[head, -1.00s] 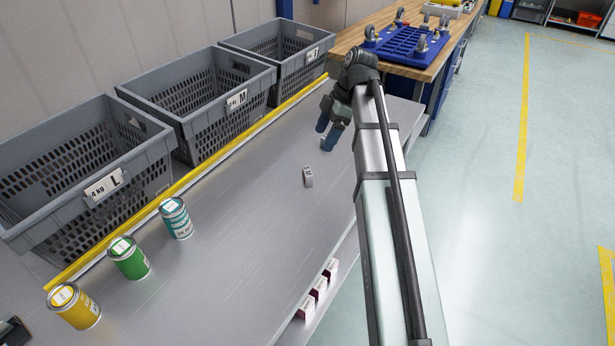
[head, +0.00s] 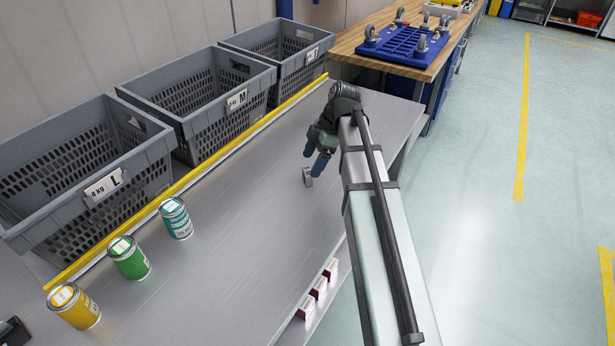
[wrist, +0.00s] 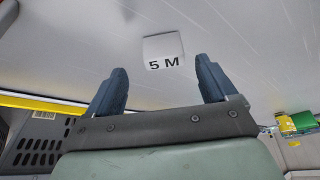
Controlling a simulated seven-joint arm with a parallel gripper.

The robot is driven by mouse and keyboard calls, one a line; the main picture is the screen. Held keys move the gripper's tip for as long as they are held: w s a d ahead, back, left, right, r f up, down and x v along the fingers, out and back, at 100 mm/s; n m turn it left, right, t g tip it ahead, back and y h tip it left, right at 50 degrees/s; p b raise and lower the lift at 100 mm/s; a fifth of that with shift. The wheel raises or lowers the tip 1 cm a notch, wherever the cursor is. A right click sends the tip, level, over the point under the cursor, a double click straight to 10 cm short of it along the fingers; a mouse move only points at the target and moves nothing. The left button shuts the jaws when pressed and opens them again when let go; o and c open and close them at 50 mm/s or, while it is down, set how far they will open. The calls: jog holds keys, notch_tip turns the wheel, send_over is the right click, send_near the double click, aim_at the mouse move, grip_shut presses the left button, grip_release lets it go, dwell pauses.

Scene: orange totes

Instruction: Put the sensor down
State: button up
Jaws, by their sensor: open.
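A small grey block-like object (head: 308,181) stands on the grey metal bench top. In the wrist view it is a pale, rounded piece marked "5 M" (wrist: 163,46), beyond the fingertips and between their lines. I cannot tell that it is a sensor, and no other thing in view is clearly one. My gripper (head: 314,160) is open with blue fingers, close to this object in the head view, and hides part of it. In the wrist view my gripper (wrist: 161,70) shows nothing between its fingers.
Three grey crates, marked L (head: 105,186), M (head: 237,99) and S (head: 311,54), stand behind a yellow rail (head: 225,145). Yellow (head: 80,312), green (head: 131,262) and teal (head: 177,222) cans stand at front left. Blue caster rack (head: 400,46) sits on the wooden bench. The middle bench top is clear.

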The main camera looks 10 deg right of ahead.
aim_at(308, 171)
jog(key=x, duration=0.5)
jog(key=shift+s, duration=0.25)
jog(key=shift+r, duration=0.1)
jog(key=c, duration=1.1)
jog(key=shift+r, duration=5)
jog(key=shift+c, duration=0.2)
